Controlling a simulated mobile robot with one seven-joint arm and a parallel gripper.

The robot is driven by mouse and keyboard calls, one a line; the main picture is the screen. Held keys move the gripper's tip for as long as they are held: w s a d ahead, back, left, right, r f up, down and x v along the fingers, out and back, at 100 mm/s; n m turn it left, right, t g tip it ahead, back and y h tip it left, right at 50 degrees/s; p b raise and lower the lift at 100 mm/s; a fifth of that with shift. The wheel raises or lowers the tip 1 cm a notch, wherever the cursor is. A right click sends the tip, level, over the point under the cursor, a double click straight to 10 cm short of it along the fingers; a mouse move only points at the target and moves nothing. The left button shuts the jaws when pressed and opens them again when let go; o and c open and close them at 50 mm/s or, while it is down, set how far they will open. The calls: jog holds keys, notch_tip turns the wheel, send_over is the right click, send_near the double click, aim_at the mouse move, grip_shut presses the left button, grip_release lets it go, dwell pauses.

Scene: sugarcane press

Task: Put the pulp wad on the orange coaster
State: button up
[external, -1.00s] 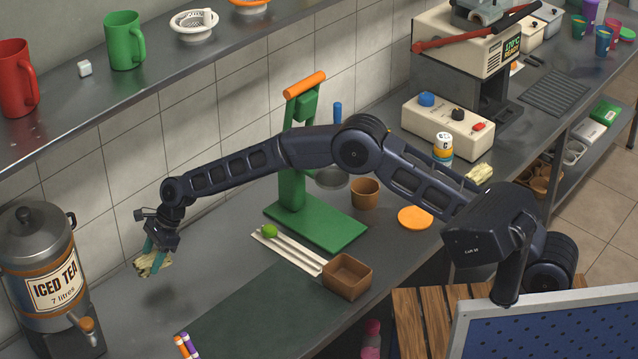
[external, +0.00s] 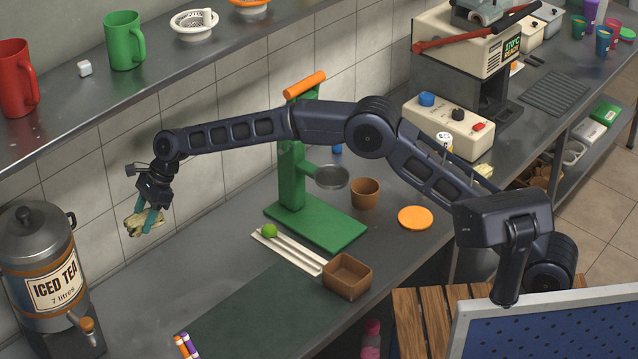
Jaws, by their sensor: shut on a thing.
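The pulp wad (external: 143,223) is a pale, crumpled yellowish lump. My gripper (external: 150,217), with teal fingers, is shut on it and holds it above the counter, to the right of the iced tea dispenser. The orange coaster (external: 415,217) is a flat, empty disc on the counter, far to the right of my gripper, near the counter's front edge. Another pale yellowish lump (external: 482,171) shows partly behind my arm near the white control box; I cannot tell what it is.
Between wad and coaster stand a green press (external: 292,180), a white rack (external: 287,251) with a green lime, a brown square box (external: 347,275) and a brown cup (external: 365,193). The iced tea dispenser (external: 45,265) is at left. A shelf (external: 150,85) hangs above.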

jog(key=w+d+f, duration=0.5)
jog(key=d+f, duration=0.1)
jog(key=d, duration=0.3)
notch_tip(320, 180, up, 7)
jog(key=m+t+y, duration=0.1)
jog(key=m+t, duration=0.3)
jog(key=m, duration=0.3)
send_over(408, 217)
jog(key=d, duration=0.2)
notch_tip(408, 217, down, 20)
jog(key=shift+d+r, duration=0.1)
jog(key=shift+r, duration=0.05)
jog(key=o, duration=1)
